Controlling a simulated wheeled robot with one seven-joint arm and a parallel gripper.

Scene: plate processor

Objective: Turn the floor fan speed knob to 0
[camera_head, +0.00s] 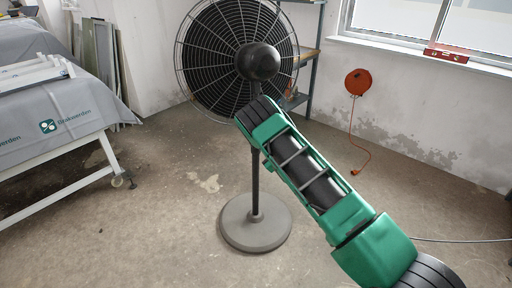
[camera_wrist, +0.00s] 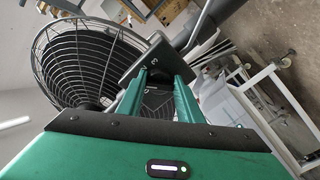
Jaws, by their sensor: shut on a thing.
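The floor fan (camera_head: 215,62) stands upright with a round dark grille, a black pole and a grey disc base (camera_head: 242,232). In the wrist view the fan grille (camera_wrist: 75,65) is at the left. A dark control box (camera_wrist: 150,56) with small white marks is in front of my gripper (camera_wrist: 160,80). The green fingers reach to the box's face and are shut on the dark speed knob. The fingertips largely hide the knob, so I cannot tell its setting. In the head view my arm hides the gripper and the knob.
A covered table (camera_head: 50,115) on white legs with casters stands at the left. A shelf (camera_head: 308,60) is behind the fan. An orange cord reel (camera_head: 358,82) hangs on the right wall, its cord reaching the floor. The floor around the fan base is clear.

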